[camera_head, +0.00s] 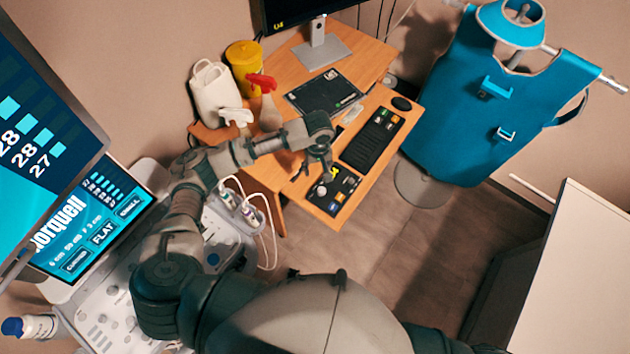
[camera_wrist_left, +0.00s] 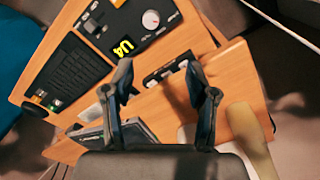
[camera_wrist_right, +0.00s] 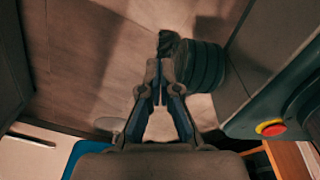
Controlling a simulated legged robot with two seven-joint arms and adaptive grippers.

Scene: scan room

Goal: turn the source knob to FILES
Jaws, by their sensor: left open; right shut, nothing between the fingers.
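A dark control panel (camera_wrist_left: 115,28) with a round white knob (camera_wrist_left: 151,20) and a yellow-lit display reading "U4" lies on the wooden desk. The knob's labels are too small to read. In the head view the panel (camera_head: 340,198) is near the desk's front edge, with the knob (camera_head: 321,190) at its left. My left gripper (camera_head: 314,172) is open and empty, above the desk beside the panel. In the left wrist view its fingers (camera_wrist_left: 158,72) are spread, with the knob beyond them, apart from both. My right gripper (camera_wrist_right: 161,72) is shut and empty over the floor.
A keyboard (camera_head: 373,138) lies next to the panel, and a dark tablet-like pad (camera_head: 325,92) behind. A monitor stand (camera_head: 319,48), a yellow tub (camera_head: 245,62) and spray bottles stand on or beside the desk. A blue apron (camera_head: 490,100) hangs at right.

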